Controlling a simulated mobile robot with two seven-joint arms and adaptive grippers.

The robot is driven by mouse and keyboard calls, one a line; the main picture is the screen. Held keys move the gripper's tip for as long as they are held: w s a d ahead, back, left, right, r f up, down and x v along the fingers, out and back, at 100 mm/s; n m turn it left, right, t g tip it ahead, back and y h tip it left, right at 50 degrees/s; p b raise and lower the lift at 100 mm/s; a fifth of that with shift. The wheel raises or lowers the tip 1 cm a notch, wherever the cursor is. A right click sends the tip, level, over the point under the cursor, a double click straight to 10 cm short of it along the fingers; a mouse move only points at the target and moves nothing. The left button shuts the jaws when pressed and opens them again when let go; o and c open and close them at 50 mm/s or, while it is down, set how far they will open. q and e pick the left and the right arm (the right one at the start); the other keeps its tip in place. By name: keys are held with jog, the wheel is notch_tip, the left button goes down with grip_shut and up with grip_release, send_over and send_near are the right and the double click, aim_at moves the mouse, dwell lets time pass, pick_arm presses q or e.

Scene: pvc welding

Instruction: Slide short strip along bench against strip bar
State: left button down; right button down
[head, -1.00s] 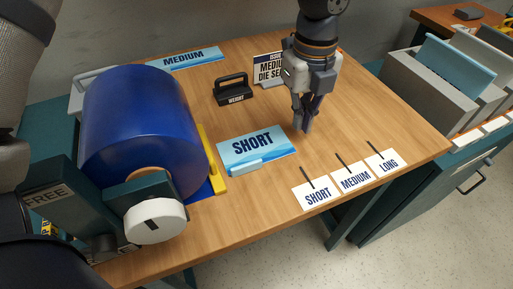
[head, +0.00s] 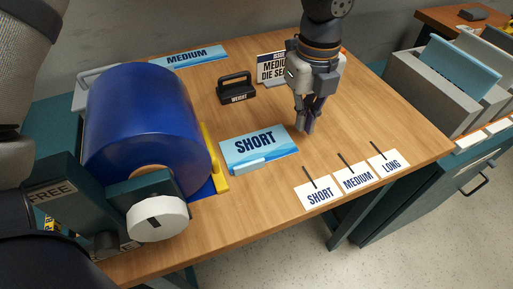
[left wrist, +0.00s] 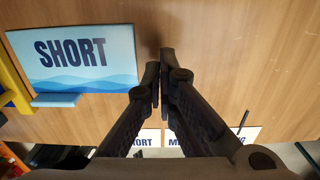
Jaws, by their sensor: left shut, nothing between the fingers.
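The short strip (head: 270,153) is a light-blue card marked SHORT with a darker wave band, lying flat on the wooden bench (head: 380,110). It also shows at the upper left in the left wrist view (left wrist: 100,72). The yellow strip bar (head: 213,160) stands just left of the strip, beside the blue roll. A narrow gap seems to separate them, though contact at the near corner is hard to judge. My left gripper (head: 304,128) is shut and empty, pointing down just right of the strip's right edge. Its fingertips (left wrist: 158,75) show close together in the left wrist view. My right gripper is out of view.
A large blue roll (head: 145,120) fills the bench's left side. A black weight (head: 236,89) and a die-set sign (head: 271,70) stand behind the strip. A medium strip (head: 190,56) lies at the back. Label cards with black marks (head: 319,195) line the front edge.

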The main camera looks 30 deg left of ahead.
aim_at(289, 137)
pick_arm(q)
jog(key=shift+f, duration=1)
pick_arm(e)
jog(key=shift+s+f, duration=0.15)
